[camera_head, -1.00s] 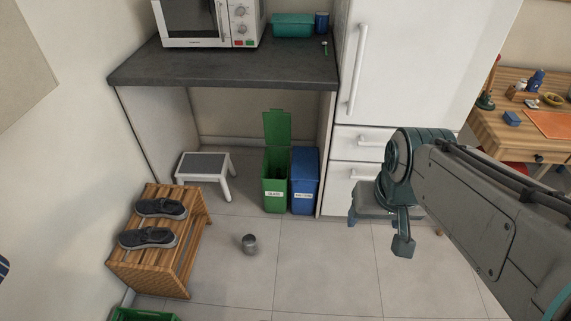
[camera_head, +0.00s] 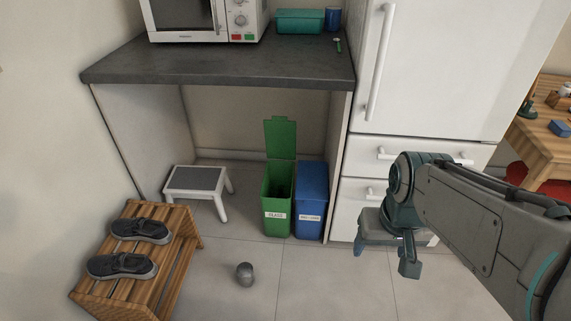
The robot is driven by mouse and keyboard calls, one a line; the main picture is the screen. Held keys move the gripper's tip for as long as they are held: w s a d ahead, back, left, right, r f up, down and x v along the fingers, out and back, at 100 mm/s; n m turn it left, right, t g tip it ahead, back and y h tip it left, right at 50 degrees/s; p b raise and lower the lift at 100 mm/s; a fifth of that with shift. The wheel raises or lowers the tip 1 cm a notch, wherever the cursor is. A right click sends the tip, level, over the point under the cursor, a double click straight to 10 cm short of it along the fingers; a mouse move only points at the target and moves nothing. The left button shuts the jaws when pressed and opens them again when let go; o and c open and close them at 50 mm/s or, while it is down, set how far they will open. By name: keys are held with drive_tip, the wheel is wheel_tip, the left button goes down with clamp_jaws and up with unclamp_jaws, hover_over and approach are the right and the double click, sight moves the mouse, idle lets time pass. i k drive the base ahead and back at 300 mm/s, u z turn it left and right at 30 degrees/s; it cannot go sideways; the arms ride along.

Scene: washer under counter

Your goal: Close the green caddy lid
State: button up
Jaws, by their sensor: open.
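The green caddy (camera_head: 277,209) stands on the floor under the counter, with a white label on its front. Its green lid (camera_head: 280,138) is raised upright at the back, so the caddy is open at the top. A blue caddy (camera_head: 311,205) with its lid down stands close beside it on the right. My gripper (camera_head: 382,248) is open and empty, in front of the fridge drawers, to the right of both caddies and apart from them. My arm partly hides the gripper.
A grey step stool (camera_head: 197,180) stands left of the green caddy. A wooden rack (camera_head: 175,260) with dark shoes is at the lower left. A small grey cup-like object (camera_head: 245,274) is on the floor in front. The counter (camera_head: 220,65) overhangs the caddies; the fridge (camera_head: 430,75) is at right.

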sight(280, 133)
drive_tip(key=u, duration=0.4)
drive_tip(key=k, duration=0.55)
drive_tip(key=u, duration=1.15)
drive_tip(key=i, duration=0.9)
drive_tip(key=z, duration=0.5)
drive_tip(key=i, duration=0.7)
drive_tip(key=z, duration=0.9)
drive_tip(key=i, duration=0.25)
drive_tip(key=z, duration=0.2)
